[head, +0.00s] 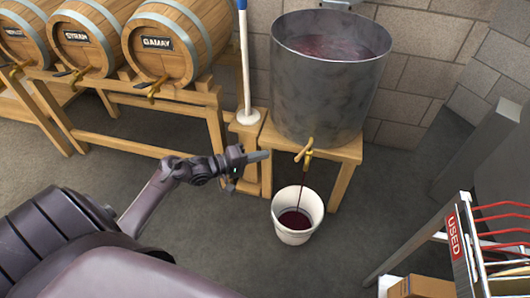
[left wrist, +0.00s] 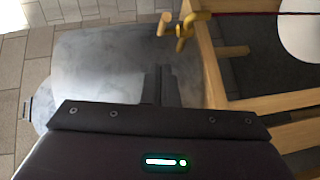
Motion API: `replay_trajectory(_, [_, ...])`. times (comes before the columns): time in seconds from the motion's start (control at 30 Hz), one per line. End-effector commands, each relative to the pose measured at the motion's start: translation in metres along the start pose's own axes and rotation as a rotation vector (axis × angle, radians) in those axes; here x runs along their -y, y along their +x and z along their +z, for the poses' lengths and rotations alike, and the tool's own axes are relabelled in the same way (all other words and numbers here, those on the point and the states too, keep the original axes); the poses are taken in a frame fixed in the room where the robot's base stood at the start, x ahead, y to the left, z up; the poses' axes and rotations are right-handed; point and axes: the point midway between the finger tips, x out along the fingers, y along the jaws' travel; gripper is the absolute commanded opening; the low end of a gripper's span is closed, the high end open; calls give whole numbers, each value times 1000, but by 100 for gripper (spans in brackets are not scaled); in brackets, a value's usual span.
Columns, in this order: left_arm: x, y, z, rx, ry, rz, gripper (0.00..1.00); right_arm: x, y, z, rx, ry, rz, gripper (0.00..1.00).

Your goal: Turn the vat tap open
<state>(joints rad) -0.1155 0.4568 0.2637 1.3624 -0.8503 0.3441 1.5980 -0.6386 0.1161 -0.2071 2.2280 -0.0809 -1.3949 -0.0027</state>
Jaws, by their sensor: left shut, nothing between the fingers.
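The steel vat (head: 325,90) stands on a wooden stand and holds dark red liquid. Its brass tap (head: 308,152) sticks out low on the front, and a thin red stream runs from it into a white bucket (head: 281,226) on the floor. My left gripper (head: 262,156) is shut and empty, a little to the left of the tap and apart from it. In the left wrist view the tap (left wrist: 184,30) shows at the top, beyond the closed fingers (left wrist: 160,84), with the vat wall (left wrist: 100,60) behind them. My right gripper is not in view.
Wooden barrels (head: 165,42) with taps lie on a rack (head: 150,135) at the left. A white pole (head: 243,60) stands between rack and vat. A metal rack marked USED (head: 453,235) is at the lower right. Grey floor is clear around the bucket.

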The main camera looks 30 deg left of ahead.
Motion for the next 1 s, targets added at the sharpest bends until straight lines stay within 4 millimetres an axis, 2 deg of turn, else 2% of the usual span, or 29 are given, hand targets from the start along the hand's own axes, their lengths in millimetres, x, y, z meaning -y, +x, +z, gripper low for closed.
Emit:
replay_trajectory(0.1, [1, 28, 0, 0, 2, 4, 0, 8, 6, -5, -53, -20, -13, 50])
replay_trajectory(0.33, [2, 76, 0, -1, 2, 4, 0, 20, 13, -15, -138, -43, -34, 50])
replay_trajectory(0.4, [1, 84, 10, 1, 0, 2, 0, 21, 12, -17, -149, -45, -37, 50])
replay_trajectory(0.63, [1, 99, 26, -2, 2, 1, 0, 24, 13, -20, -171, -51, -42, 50])
replay_trajectory(1.0, [0, 101, 28, -2, 3, 0, 0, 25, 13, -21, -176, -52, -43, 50])
